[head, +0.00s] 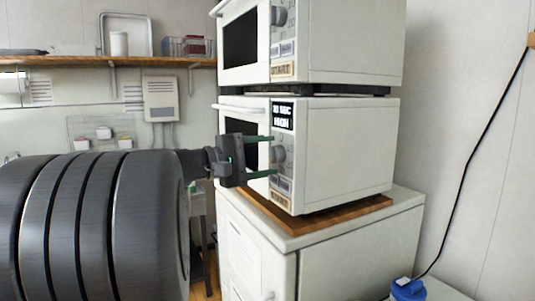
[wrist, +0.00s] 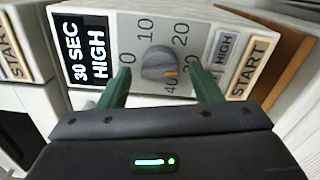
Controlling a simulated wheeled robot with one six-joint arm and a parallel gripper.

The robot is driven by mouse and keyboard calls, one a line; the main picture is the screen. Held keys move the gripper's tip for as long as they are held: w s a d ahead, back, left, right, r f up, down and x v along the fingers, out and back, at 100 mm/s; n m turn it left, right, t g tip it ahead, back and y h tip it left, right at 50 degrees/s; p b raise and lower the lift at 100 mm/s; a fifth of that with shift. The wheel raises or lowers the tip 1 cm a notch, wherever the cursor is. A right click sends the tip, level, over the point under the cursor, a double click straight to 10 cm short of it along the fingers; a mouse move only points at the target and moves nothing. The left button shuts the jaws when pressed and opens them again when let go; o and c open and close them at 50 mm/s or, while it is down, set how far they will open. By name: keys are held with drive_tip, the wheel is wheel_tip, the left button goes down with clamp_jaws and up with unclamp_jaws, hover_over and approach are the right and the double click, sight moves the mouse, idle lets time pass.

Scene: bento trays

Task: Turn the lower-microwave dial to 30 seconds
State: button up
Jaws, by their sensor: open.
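The lower microwave (head: 345,150) is white, and its display (head: 283,116) reads 30 SEC HIGH; the display (wrist: 86,50) is also clear in the wrist view. Its grey dial (wrist: 157,62) has an orange mark pointing to the lower right, towards the 30 and 40 side of the scale. The 30 label is partly hidden by my right finger. My gripper (wrist: 158,70) is open, with one green finger on either side of the dial. I cannot tell whether they touch it. In the head view my gripper (head: 272,155) reaches the control panel from the left.
The upper microwave (head: 350,40) stands directly above. START (wrist: 249,66) and HIGH (wrist: 225,48) buttons sit beside the dial. A wooden board (head: 330,215) and white cabinet (head: 350,240) support the stack. A shelf (head: 150,62) runs along the back wall.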

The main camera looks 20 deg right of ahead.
drive_tip(key=shift+d, duration=0.5)
drive_tip(key=c, duration=1)
drive_tip(key=shift+f+m+b, duration=0.25)
drive_tip(key=shift+m+b, duration=0.25)
drive_tip(key=shift+b, duration=0.75)
drive_tip(key=shift+o, duration=0.2)
drive_tip(key=shift+m+b, duration=0.4)
drive_tip(key=shift+b, duration=0.35)
drive_tip(key=shift+r+m, duration=0.25)
drive_tip(key=shift+m, duration=0.05)
drive_tip(key=o, duration=1)
drive_tip(key=shift+c, duration=0.2)
drive_tip(key=shift+a, duration=0.1)
